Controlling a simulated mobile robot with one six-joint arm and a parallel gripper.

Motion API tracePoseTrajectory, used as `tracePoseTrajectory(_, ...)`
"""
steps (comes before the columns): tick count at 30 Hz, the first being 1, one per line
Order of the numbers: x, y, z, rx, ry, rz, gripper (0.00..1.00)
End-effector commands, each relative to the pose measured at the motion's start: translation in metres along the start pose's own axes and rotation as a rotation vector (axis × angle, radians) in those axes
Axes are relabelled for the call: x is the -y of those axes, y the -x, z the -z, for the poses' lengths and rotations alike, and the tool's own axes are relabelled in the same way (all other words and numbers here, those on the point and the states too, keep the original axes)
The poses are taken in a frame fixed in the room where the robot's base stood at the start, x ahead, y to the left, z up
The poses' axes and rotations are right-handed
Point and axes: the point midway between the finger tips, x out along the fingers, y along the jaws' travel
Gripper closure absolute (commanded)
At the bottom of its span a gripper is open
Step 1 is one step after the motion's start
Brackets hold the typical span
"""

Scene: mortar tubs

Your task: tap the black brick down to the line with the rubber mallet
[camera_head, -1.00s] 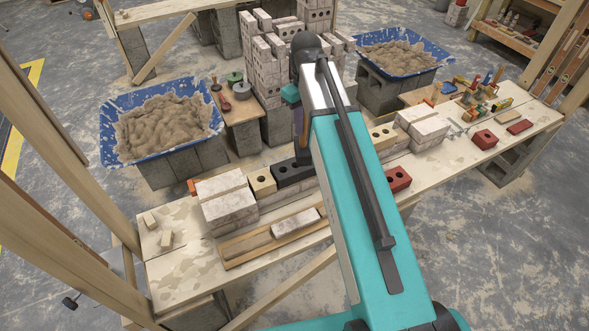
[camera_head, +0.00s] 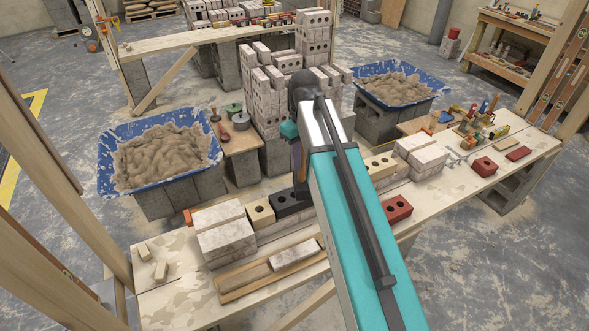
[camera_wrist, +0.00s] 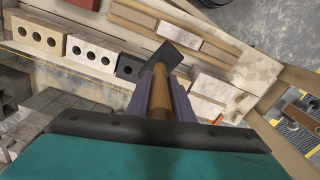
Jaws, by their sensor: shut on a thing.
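The black brick (camera_head: 290,203) lies in the row of bricks along the bench, right of a buff brick (camera_head: 261,212). In the wrist view the black brick (camera_wrist: 129,67) shows beside a white brick with holes (camera_wrist: 92,55), partly covered by the mallet. My gripper (camera_wrist: 160,90) is shut on the wooden handle of the rubber mallet (camera_wrist: 174,60). The black mallet head is above or beside the black brick in the wrist view; I cannot tell whether they touch.
White bricks (camera_head: 224,236) are stacked at the row's left end. A red brick (camera_head: 397,208) lies in front of the row, right of my arm. Blue mortar tubs (camera_head: 108,163) and a tall brick stack (camera_head: 268,105) stand behind the bench.

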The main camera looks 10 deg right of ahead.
Motion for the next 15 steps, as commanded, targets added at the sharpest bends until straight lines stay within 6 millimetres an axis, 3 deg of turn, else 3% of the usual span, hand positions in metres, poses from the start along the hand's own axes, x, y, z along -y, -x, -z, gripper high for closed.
tracePoseTrajectory(1, 0.000, -0.012, 0.000, 0.000, 0.000, 0.000, 1.00)
tracePoseTrajectory(15, 0.002, -0.068, 0.001, -0.001, 0.001, 0.000, 1.00)
